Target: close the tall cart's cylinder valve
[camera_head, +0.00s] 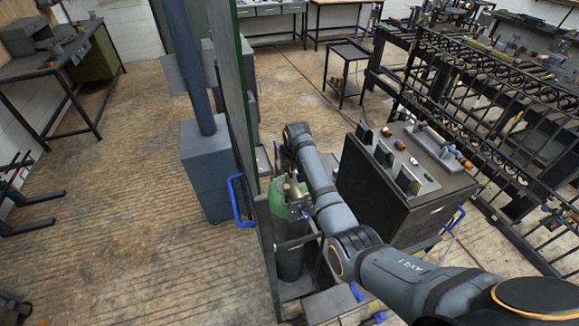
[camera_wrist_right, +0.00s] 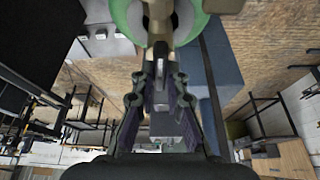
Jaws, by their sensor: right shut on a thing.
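The gas cylinder (camera_head: 290,262) has a dark grey body and a green shoulder (camera_head: 279,196). It stands upright in the tall cart (camera_head: 264,232), beside a tall green panel. The brass-coloured valve (camera_head: 293,187) is on top of the cylinder, partly hidden by my right arm. In the right wrist view, the green shoulder (camera_wrist_right: 196,20) and the valve (camera_wrist_right: 158,10) are at the top. My right gripper (camera_wrist_right: 160,64) is shut on a narrow part of the valve, between its fingertips. How far the valve is turned cannot be told. My left gripper is not in view.
A dark cabinet (camera_head: 400,185) with small parts on top stands right of my right arm. The tall green panel (camera_head: 235,95) and a blue-grey column base (camera_head: 205,165) stand left of the cylinder. Black gate-like ironwork (camera_head: 500,100) fills the right. The floor at left is largely clear.

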